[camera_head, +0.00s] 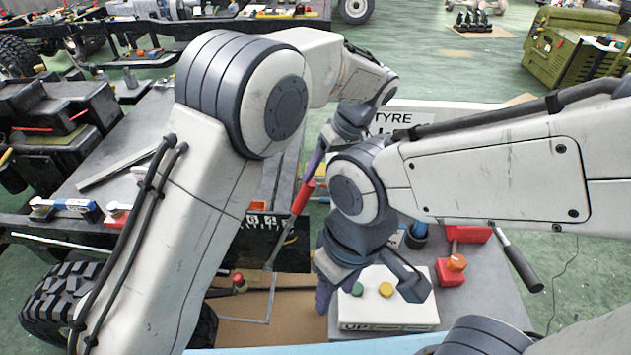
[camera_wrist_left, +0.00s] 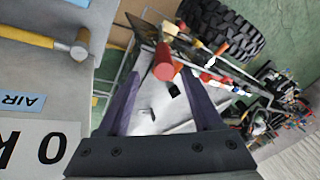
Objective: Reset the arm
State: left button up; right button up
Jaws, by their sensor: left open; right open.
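My left gripper (camera_head: 318,163) is the higher one, in the upper middle of the head view, with its arm coming in from the left. In the left wrist view its two purple fingers (camera_wrist_left: 160,92) are spread apart. A red-handled tool (camera_head: 303,197) shows just below it in the head view. A red cylindrical end (camera_wrist_left: 163,65) appears between the fingers in the wrist view; whether it touches them I cannot tell. My right gripper (camera_head: 365,288) is open, over or in front of a white box (camera_head: 388,312) with green and yellow buttons; contact is unclear.
A grey surface (camera_head: 480,290) at right holds a red-orange block (camera_head: 452,272) and a black-handled tool (camera_head: 522,262). Dark chassis parts (camera_head: 60,125) and a tyre (camera_head: 55,295) stand at left. A yellow-handled hammer (camera_wrist_left: 50,42) lies at the wrist view's upper left.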

pick_arm(q)
jog(key=shift+s+r, duration=0.1)
jog(key=shift+r, duration=0.05)
dwell(0.3)
jog(key=s+a+r+m+h, duration=0.1)
jog(key=s+a+m, duration=0.4)
jog(key=s, duration=0.9)
jog(key=s+a+r+m+g+h, duration=0.1)
jog(key=s+a+m+h, duration=0.3)
jog(key=s, duration=1)
jog(key=m, duration=0.3)
jog(key=shift+a+m, duration=0.4)
